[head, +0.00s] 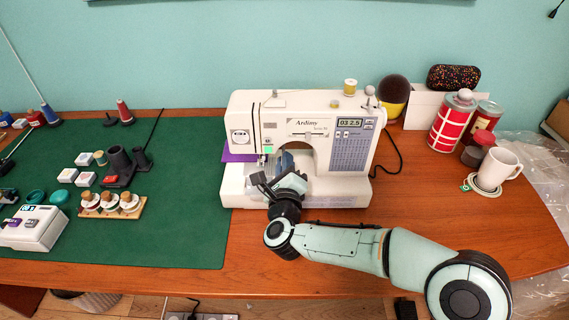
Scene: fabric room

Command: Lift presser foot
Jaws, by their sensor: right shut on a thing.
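The white sewing machine (304,131) stands on the wooden table, with its display and dial at the right of its body. My right gripper (262,178) is at the needle area on the machine's left side, in front of the needle bar. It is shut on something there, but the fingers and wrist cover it. The presser foot and its lever are hidden or too small to make out behind the gripper. A purple fabric (236,153) shows at the machine's left edge. My left gripper is not in view.
A green mat (190,220) with spools, small boxes and a wooden spool holder (112,212) covers the table's left part. A white mug (497,168), a red-and-white canister (451,122) and jars stand at the right. The wooden table (430,212) is bare at front right.

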